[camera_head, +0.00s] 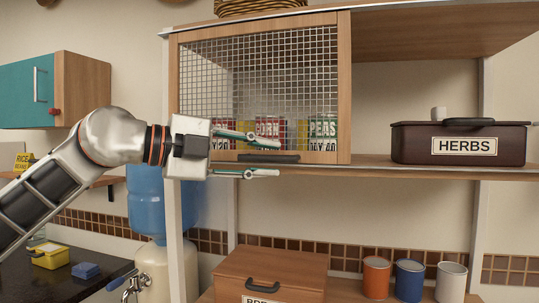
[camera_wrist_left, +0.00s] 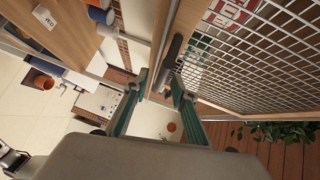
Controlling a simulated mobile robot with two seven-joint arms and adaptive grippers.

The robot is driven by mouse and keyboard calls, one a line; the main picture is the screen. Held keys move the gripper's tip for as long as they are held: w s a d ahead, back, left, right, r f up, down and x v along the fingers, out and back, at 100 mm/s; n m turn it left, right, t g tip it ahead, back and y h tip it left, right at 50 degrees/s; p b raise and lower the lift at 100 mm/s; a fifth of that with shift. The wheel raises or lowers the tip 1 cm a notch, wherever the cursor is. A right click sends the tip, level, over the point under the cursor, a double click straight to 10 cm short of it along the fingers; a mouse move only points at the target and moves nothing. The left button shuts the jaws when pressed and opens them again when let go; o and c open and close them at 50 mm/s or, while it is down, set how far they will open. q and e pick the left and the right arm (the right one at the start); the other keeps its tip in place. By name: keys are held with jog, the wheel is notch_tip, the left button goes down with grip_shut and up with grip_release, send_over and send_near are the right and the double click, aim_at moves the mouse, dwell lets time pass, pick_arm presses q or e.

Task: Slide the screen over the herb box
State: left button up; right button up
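The wood-framed wire screen (camera_head: 343,90) stands at the left part of the upper shelf, in front of several cans (camera_head: 267,130). Its dark handle (camera_head: 268,158) is on the lower rail. The dark brown herb box (camera_head: 415,146), labelled HERBS, sits on the same shelf to the right, uncovered by the screen. My left gripper (camera_head: 277,155) is open, with one finger above and one below the handle's level. In the left wrist view the handle (camera_wrist_left: 173,62) shows near and between the fingertips; contact cannot be told. My right gripper is not in view.
A wooden box (camera_head: 270,268) and orange, blue and white cups (camera_head: 376,277) stand on the lower shelf. A blue water bottle (camera_head: 146,203) is left of the shelf post. Bare shelf lies between screen and herb box.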

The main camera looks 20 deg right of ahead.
pick_arm(q)
jog(key=shift+w+d+f, duration=0.1)
jog(key=shift+w+d, duration=0.05)
jog(key=shift+d, duration=0.55)
grip_shut()
